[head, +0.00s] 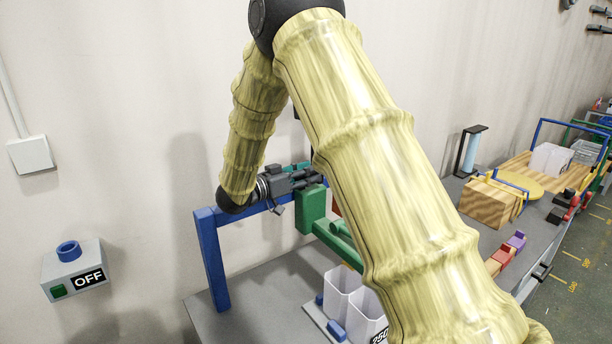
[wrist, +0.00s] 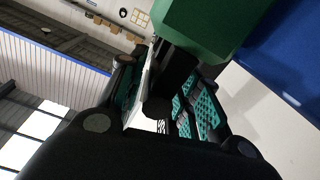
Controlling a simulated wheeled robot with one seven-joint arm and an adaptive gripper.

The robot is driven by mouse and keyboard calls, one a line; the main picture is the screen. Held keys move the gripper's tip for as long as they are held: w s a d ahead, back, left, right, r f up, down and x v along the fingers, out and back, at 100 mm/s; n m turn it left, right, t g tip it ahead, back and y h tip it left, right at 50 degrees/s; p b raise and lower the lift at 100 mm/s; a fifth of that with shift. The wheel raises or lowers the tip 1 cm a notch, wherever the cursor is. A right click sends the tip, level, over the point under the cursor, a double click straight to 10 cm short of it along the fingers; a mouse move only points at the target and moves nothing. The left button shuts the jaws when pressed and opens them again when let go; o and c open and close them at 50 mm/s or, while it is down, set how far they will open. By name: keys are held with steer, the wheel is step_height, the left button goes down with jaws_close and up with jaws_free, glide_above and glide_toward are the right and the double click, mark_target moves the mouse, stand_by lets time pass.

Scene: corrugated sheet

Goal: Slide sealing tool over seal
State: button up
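My gripper (head: 306,179) is at the upper end of a green block (head: 312,207) on the blue frame (head: 212,255) in the head view. In the wrist view, the two fingers of my gripper (wrist: 165,105) with teal pads stand apart on either side of a dark bar (wrist: 172,78). The bar runs down from a green block (wrist: 208,25). A thin pale strip shows beside the left finger; I cannot tell whether the pads touch the bar. I cannot make out a seal. My arm hides much of the middle of the head view.
Two white containers (head: 338,292) stand on the grey table (head: 265,300) below the green parts. A grey box marked OFF (head: 75,272) is on the wall at left. Wooden blocks (head: 490,203) and a red and purple piece (head: 508,250) lie at right.

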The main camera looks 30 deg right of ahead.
steer(key=shift+s+d, duration=0.2)
steer(key=shift+d, duration=0.05)
steer(key=shift+w+a, duration=0.15)
steer(key=shift+a, duration=0.5)
steer(key=a, duration=1)
steer(key=shift+s+a, duration=0.3)
steer(key=shift+a, duration=0.05)
